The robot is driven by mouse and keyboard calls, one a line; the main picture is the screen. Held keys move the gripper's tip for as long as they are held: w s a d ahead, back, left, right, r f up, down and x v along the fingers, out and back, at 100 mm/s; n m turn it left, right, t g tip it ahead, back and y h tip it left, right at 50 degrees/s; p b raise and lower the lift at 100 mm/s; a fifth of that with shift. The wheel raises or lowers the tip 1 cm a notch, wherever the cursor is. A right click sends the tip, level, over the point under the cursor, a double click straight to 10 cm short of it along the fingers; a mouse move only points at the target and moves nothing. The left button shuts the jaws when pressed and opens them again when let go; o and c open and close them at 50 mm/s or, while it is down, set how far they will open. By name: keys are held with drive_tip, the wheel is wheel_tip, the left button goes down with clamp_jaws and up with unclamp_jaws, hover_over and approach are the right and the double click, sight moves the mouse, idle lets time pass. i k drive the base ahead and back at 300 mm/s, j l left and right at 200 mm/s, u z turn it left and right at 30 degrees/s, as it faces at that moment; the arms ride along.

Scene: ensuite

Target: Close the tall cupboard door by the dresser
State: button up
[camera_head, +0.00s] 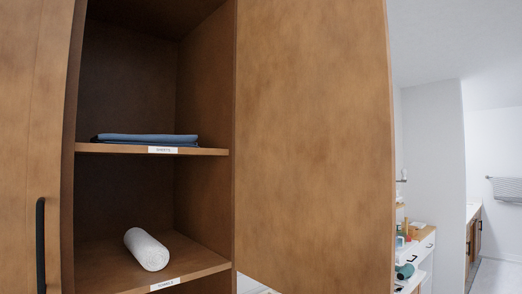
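The tall cupboard (205,190) stands open close in front of me, with two labelled shelves in view. Its open door (312,150) is a plain brown wood panel, hinged at the right side of the opening and swung out to the right. I see no handle on the visible face of this door. Folded blue cloth (150,138) lies on the upper shelf. A rolled white towel (147,249) lies on the lower shelf. To the right, past the door, part of the dresser (424,248) shows with small items on it. My gripper is not in view.
A shut wood door (22,120) with a black vertical handle (41,245) is at the left. Beyond the open door are a white wall (433,150), a hanging towel (507,188) and a vanity (473,235). Some pale floor shows at the lower right.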

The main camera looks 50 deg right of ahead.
sight(315, 175)
drive_tip(key=l+u, duration=0.1)
drive_tip(key=l, duration=0.35)
drive_tip(key=k+l+u, duration=0.1)
drive_tip(key=l, duration=0.3)
drive_tip(key=k+l+u, duration=0.1)
drive_tip(key=l, duration=0.35)
drive_tip(key=k+l+u, duration=0.1)
drive_tip(key=l, duration=0.3)
drive_tip(key=k+l, duration=0.2)
drive_tip(key=l, duration=0.2)
drive_tip(key=k+l+u, duration=0.15)
drive_tip(key=l, duration=0.25)
